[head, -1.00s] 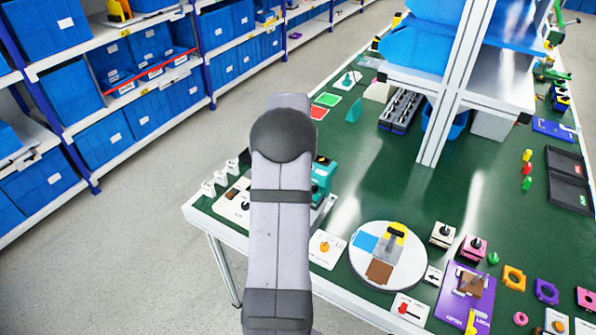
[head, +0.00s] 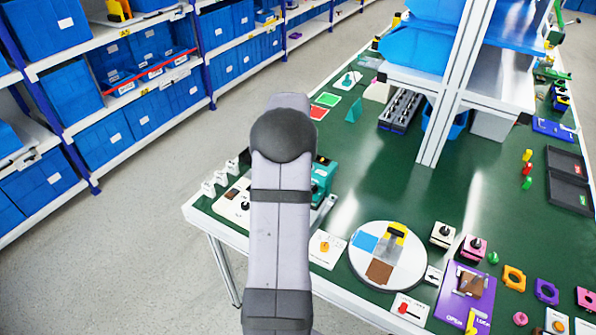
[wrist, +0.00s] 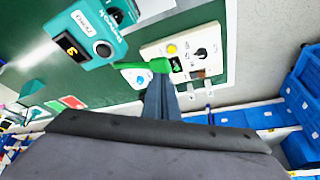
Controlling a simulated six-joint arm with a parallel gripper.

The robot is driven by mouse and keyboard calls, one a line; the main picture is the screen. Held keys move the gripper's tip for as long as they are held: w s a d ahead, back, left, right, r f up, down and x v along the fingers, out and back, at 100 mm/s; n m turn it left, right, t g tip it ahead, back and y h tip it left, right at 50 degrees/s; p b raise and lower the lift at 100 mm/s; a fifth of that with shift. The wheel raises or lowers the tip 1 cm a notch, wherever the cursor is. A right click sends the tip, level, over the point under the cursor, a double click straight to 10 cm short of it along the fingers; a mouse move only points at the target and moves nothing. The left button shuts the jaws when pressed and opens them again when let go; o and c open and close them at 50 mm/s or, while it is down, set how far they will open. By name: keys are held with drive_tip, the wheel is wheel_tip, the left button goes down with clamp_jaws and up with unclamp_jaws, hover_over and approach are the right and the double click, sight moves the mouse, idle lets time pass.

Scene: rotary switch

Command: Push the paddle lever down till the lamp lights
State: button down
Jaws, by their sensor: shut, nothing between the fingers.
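A bright green paddle-shaped piece (wrist: 157,65), seemingly the paddle lever, shows in the wrist view at the edge of a cream panel (wrist: 150,50). A round yellow lamp or button (wrist: 172,48) and a black knob (wrist: 200,53) sit on the panel. I cannot tell whether the yellow part is lit. My gripper (wrist: 160,80) is shut and empty, its fingertips just below the green piece in the picture. I cannot tell whether they touch it. In the head view my arm hides the gripper and the lever; part of a cream panel (head: 232,205) shows left of the arm.
A teal device (wrist: 85,45) stands close to the panel in the wrist view; a teal body also shows right of my arm (head: 323,178). A white turntable (head: 365,268) and several small fixtures stand farther right on the green table (head: 400,185).

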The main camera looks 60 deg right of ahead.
drive_tip(key=shift+s+a+f+b, duration=0.1)
drive_tip(key=shift+f+b, duration=1.4)
drive_tip(key=shift+f, duration=0.4)
idle(0.5)
drive_tip(key=shift+r+p, duration=2.75)
drive_tip(key=shift+r, duration=1.35)
